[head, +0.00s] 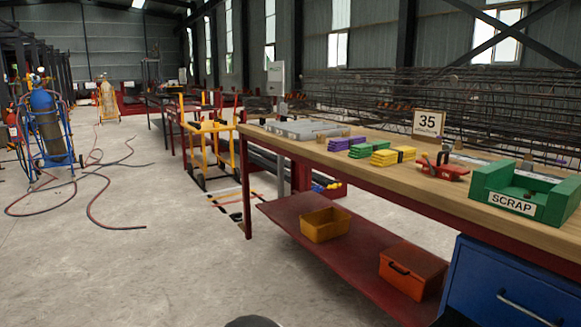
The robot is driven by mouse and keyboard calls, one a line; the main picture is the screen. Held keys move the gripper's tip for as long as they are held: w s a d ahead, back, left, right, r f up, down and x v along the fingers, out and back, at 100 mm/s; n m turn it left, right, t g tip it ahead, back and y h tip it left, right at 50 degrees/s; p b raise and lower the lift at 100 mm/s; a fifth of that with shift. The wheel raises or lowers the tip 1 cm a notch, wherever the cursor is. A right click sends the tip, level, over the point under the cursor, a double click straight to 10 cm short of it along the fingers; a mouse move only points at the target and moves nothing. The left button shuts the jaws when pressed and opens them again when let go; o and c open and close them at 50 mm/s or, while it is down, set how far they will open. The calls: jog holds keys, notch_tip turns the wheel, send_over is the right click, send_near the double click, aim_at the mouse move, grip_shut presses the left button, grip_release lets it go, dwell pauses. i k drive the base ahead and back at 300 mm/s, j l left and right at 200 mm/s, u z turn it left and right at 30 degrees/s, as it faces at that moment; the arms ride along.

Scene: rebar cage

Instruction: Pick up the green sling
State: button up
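The green sling (371,148) lies folded on the wooden top of the workbench (470,205), in the head view right of centre. It sits between a folded purple sling (346,143) on its left and a folded yellow sling (392,156) on its right. The slings lie close together in a row, and I cannot tell whether they touch. My gripper does not show in this view. A dark rounded shape at the bottom edge is too cut off to identify.
Grey flat cases (302,129) lie left of the slings. A red tool (443,169), a "35" sign (428,123) and a green scrap bin (525,193) stand to the right. Bins (325,225) sit on the lower shelf. Hoses (85,190) cross the floor at left; floor before the bench is clear.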

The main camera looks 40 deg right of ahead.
aim_at(361, 151)
jog(key=i+z, duration=0.25)
jog(key=z, duration=0.2)
jog(key=i+z, duration=0.25)
jog(key=z, duration=0.2)
jog(key=i+j+z, duration=0.2)
jog(key=z, duration=0.25)
jog(key=i+j+z, duration=0.2)
jog(key=z, duration=0.25)
jog(key=i+j+z, duration=0.15)
jog(key=z, duration=0.3)
jog(key=j, duration=0.1)
